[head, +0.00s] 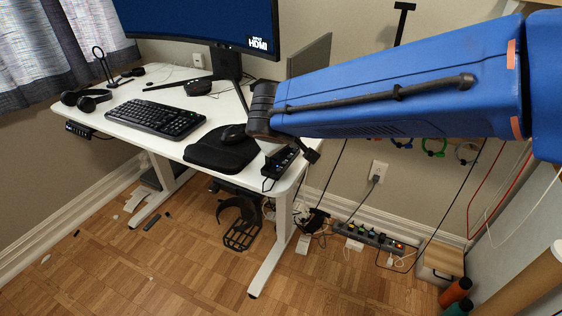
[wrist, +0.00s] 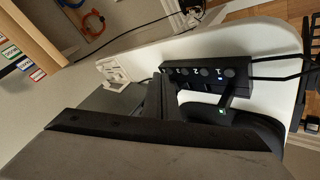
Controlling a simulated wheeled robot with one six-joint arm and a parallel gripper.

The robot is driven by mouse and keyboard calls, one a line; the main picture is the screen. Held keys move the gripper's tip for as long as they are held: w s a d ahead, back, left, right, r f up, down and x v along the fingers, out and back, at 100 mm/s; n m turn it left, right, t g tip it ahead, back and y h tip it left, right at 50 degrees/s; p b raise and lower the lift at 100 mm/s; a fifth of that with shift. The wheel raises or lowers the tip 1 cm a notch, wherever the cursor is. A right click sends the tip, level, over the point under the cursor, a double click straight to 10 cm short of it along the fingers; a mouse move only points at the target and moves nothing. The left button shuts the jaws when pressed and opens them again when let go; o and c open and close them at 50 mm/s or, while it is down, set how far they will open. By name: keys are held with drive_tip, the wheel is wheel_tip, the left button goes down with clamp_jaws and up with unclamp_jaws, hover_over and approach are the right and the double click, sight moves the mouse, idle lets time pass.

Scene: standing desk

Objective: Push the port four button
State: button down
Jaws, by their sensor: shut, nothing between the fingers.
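The black hub with a row of round buttons (head: 279,163) sits at the desk's right front corner. In the wrist view the hub (wrist: 238,73) lies across the upper middle, its buttons facing the camera. A small white light shows beside one button. My gripper (head: 313,155) is shut and empty, just right of and above the hub in the head view. In the wrist view my gripper (wrist: 158,84) overlaps the hub's left end and hides part of it. I cannot tell whether they touch.
The white desk (head: 140,122) carries a keyboard (head: 157,118), a black mouse pad (head: 220,152), a mouse (head: 233,133), headphones (head: 86,99) and a monitor (head: 215,25). Cables leave the hub in the wrist view. A power strip (head: 370,238) lies below, by the wall.

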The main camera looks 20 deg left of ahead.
drive_tip(key=shift+r, duration=0.5)
drive_tip(key=shift+r, duration=0.15)
wheel_tip(320, 180, up, 6)
drive_tip(key=shift+f, duration=0.15)
idle(0.4)
idle(0.3)
